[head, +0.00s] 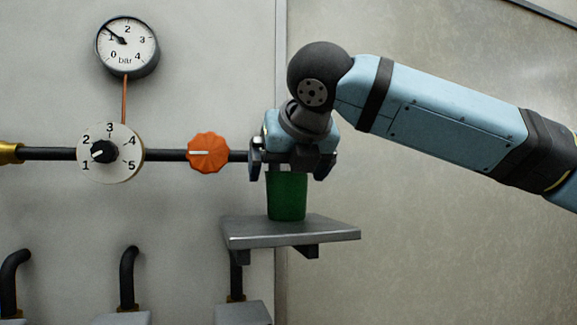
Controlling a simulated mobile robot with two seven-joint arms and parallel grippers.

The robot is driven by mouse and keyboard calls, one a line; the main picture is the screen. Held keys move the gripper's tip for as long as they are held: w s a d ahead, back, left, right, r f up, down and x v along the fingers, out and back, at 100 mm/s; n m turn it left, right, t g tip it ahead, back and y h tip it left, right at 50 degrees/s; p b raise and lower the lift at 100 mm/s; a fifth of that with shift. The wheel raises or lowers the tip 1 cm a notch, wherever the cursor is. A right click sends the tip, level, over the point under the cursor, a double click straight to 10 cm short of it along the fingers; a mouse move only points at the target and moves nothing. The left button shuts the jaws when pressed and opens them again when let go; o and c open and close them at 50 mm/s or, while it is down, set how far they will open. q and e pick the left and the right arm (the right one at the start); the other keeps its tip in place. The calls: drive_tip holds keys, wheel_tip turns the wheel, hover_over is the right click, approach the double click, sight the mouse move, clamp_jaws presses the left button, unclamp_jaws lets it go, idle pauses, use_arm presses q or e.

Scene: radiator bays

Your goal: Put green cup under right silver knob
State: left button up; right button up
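A green cup (287,200) stands upright on a small grey shelf (340,234) right of the middle. My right gripper (291,168) points down over the cup from above, with its dark fingers spread to either side of the cup's upper part. A gap shows between the right-hand finger and the cup, so the gripper looks open. The cup's rim is hidden behind the gripper. No silver knob is in view. My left gripper is not in view.
A black pipe (60,153) runs along the wall with a white numbered dial (122,170) and an orange knob (209,153) close left of my gripper. A pressure gauge (128,46) hangs above. Black hoses (127,275) rise below. The wall at lower right is clear.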

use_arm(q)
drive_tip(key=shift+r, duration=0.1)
use_arm(e)
drive_tip(key=shift+r, duration=0.25)
use_arm(q)
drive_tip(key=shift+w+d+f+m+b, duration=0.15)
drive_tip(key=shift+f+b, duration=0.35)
drive_tip(key=shift+b, duration=0.25)
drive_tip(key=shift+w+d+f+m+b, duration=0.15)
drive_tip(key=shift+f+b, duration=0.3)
drive_tip(key=shift+b, duration=0.25)
use_arm(e)
drive_tip(key=v, duration=1.2)
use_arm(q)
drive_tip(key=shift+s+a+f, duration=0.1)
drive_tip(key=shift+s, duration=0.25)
use_arm(e)
drive_tip(key=shift+d+f, duration=0.1)
